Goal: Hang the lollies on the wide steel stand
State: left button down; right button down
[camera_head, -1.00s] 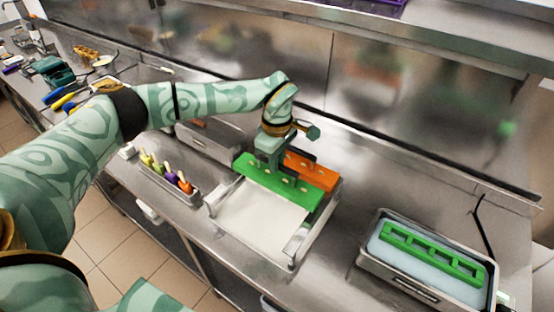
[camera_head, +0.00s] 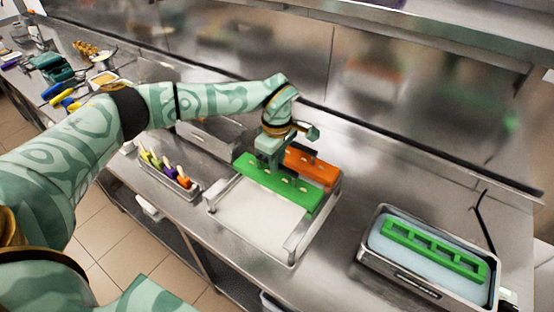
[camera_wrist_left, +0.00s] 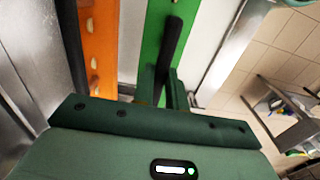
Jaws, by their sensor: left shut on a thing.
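The wide steel stand (camera_head: 298,243) is in the middle of the counter, its side rails at either side of a pale tray. A green lolly holder (camera_head: 306,194) with pale stick ends along its top lies across it. My left gripper (camera_head: 270,160) is shut on the green holder's dark upright handle (camera_wrist_left: 170,45). The green holder (camera_wrist_left: 150,45) runs under my fingers in the wrist view. I cannot tell whether it rests on the rails or is just above. An orange holder (camera_head: 318,169) lies parallel just behind it. Lollies below the holders are hidden. My right gripper is out of view.
A steel tank (camera_head: 400,281) with pale liquid and a green slotted frame (camera_head: 430,247) stands at right. A narrow bin (camera_head: 178,190) of coloured, pale-ended pieces is left of the stand. A steel box (camera_head: 208,138) sits behind the bin. Counter between stand and tank is clear.

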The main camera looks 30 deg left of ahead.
pick_arm(q)
jog(key=shift+f, duration=0.2)
dwell(0.6)
jog(key=c, duration=1.3)
grip_release()
jog(key=shift+c, duration=0.2)
notch_tip(320, 180, up, 16)
jog(key=shift+r, duration=0.15)
jog(key=shift+s, duration=0.1)
